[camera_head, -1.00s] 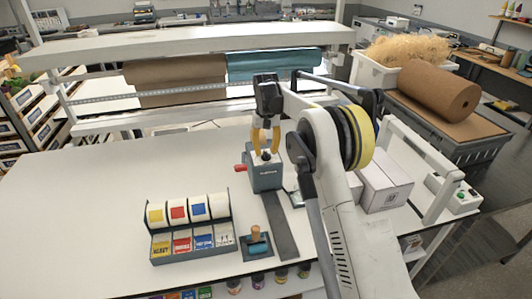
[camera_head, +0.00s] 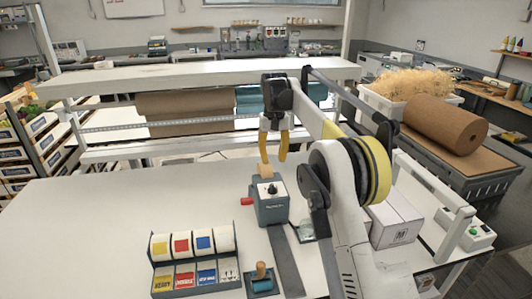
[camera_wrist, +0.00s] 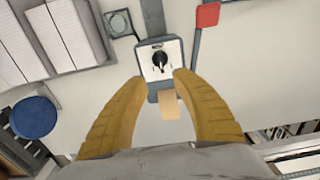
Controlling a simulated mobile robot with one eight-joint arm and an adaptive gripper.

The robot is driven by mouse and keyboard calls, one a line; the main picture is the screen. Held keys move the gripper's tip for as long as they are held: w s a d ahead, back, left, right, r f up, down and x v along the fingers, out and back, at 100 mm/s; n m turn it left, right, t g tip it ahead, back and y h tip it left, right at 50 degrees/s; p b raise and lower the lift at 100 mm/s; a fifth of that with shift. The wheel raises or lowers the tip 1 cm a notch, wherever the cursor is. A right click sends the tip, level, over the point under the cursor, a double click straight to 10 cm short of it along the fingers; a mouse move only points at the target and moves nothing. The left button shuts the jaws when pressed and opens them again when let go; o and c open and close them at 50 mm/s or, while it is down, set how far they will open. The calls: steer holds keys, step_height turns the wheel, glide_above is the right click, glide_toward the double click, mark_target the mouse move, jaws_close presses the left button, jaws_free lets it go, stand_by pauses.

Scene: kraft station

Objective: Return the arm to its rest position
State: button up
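My gripper (camera_head: 273,161) has two yellow fingers, apart with nothing between them. It hangs above and behind the grey tape dispenser (camera_head: 271,203), which has a black knob on top and a red lever at its left. A tan paper tab (camera_head: 265,171) shows at the dispenser's far side, just under the fingertips. In the wrist view, my gripper (camera_wrist: 161,82) is also open, with the dispenser (camera_wrist: 157,57) ahead of the fingertips and the tan tab (camera_wrist: 169,105) lying between the fingers' outlines. No finger clearly touches either one.
A rack of label rolls (camera_head: 193,262) and a wooden-handled stamp (camera_head: 261,279) are at the front. White boxes (camera_head: 394,219) stand right of my arm. A white overhead beam (camera_head: 200,74) and a brown paper roll (camera_head: 190,113) are behind. The table's left side is clear.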

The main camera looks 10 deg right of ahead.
steer(key=s+r+t+b, duration=0.3)
steer(key=s+b, duration=0.6)
steer(key=s, duration=1.1)
steer(key=s+f+t+b, duration=0.4)
steer(key=s+f+b, duration=0.2)
steer(key=s+f, duration=1.2)
steer(key=s, duration=0.4)
steer(key=shift+b, duration=0.3)
